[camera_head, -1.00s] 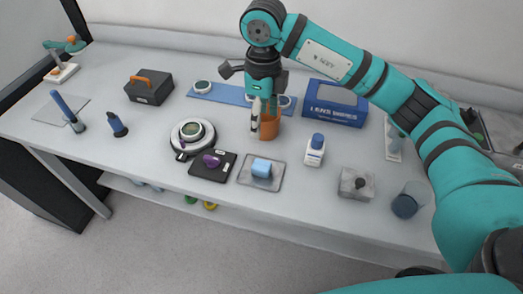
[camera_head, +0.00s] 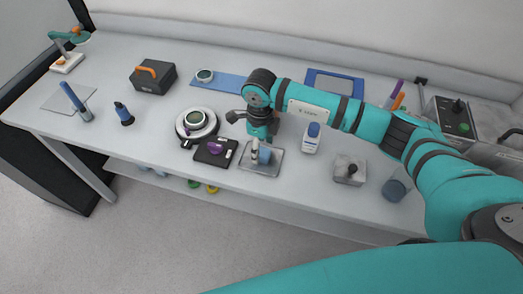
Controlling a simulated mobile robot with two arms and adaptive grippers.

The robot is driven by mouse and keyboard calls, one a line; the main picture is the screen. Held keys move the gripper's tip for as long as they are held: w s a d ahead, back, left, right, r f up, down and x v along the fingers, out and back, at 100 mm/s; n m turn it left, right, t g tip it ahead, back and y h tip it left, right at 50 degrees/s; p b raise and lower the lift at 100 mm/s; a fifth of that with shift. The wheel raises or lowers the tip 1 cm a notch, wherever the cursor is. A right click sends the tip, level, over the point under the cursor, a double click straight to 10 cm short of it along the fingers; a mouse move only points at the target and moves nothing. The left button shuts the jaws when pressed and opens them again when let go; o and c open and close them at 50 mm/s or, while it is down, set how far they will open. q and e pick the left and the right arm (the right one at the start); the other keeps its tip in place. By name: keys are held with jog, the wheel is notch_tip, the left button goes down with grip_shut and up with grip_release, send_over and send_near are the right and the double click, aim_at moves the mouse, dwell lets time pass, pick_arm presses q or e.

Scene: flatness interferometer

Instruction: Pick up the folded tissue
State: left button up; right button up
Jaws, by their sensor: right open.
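The folded tissue, a small light blue block (camera_head: 265,156), sits on a flat grey tray (camera_head: 274,168) near the front middle of the bench. My right gripper (camera_head: 257,151) points down at it, open, with its fingers at the tissue's left side and top. The gripper partly hides the tissue, and I cannot tell whether the fingers touch it. My left gripper is not in view.
Left of the tray lies a black pad with a purple item (camera_head: 216,148), behind it a round stand (camera_head: 197,122). To the right stand a white bottle with a blue cap (camera_head: 311,138) and a grey block with a knob (camera_head: 350,170).

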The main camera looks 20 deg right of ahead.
jog(key=shift+f, duration=1.15)
jog(key=c, duration=0.8)
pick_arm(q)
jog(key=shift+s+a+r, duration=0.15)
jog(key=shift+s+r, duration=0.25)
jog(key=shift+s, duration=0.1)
pick_arm(e)
jog(key=shift+c, duration=0.2)
jog(key=shift+r, duration=0.1)
jog(key=shift+r, duration=0.45)
jog(key=shift+r+b, duration=0.8)
jog(key=shift+r, duration=0.15)
pick_arm(q)
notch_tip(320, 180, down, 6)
jog(key=b, duration=0.4)
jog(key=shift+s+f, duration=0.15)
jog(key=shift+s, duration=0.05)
pick_arm(e)
jog(key=s+a+r, duration=0.2)
jog(key=s+a, duration=0.8)
jog(key=s, duration=0.2)
jog(key=shift+a, duration=0.25)
